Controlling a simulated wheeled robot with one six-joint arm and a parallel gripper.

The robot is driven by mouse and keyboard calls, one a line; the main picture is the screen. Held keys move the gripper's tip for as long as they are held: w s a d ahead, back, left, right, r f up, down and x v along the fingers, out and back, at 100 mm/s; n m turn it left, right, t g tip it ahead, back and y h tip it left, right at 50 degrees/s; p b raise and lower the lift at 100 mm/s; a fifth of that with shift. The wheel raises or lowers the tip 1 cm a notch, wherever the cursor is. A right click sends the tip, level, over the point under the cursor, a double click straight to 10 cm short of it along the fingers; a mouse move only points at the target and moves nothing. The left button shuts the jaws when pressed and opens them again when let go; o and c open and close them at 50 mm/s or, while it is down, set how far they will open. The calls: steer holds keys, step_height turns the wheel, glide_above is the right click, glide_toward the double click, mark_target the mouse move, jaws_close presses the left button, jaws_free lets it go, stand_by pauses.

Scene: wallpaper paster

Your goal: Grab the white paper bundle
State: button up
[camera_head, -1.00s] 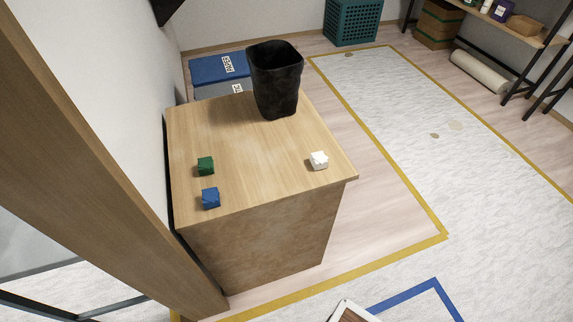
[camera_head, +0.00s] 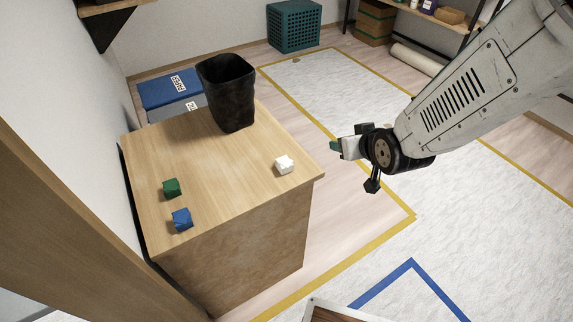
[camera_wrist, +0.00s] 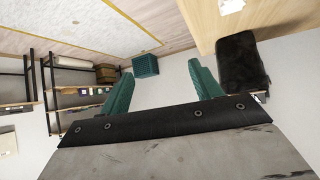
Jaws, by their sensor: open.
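The white paper bundle (camera_head: 284,164) is a small crumpled white lump on the wooden table top (camera_head: 222,185), near its right edge. It also shows at the top right of the wrist view (camera_wrist: 231,6), partly cut off by the frame. My gripper (camera_head: 338,147) is in the air to the right of the table, apart from the bundle. In the wrist view its two green fingers (camera_wrist: 161,90) stand wide apart with nothing between them.
A green block (camera_head: 171,187) and a blue block (camera_head: 181,219) lie on the table's left side. A tall black bin (camera_head: 228,92) stands at its back. A blue-lidded box (camera_head: 170,89) is behind the table. A wooden post (camera_head: 75,215) rises at the left.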

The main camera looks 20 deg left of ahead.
mark_target(286, 164)
steer(key=s+a+f+n+y, duration=0.1)
steer(key=a+f, duration=0.2)
steer(key=a, duration=0.1)
steer(key=s+a+f+y, duration=0.2)
steer(key=a+f, duration=0.1)
steer(key=a, duration=0.1)
steer(key=s+a+f+n+t+y, duration=0.1)
steer(key=s+a+f, duration=0.1)
steer(key=a+f, duration=0.1)
steer(key=shift+a+f+n, duration=0.3)
steer(key=shift+a+f, duration=0.1)
steer(key=x, duration=0.7)
steer(key=shift+a, duration=0.35)
steer(key=shift+y, duration=0.3)
steer(key=c, duration=1)
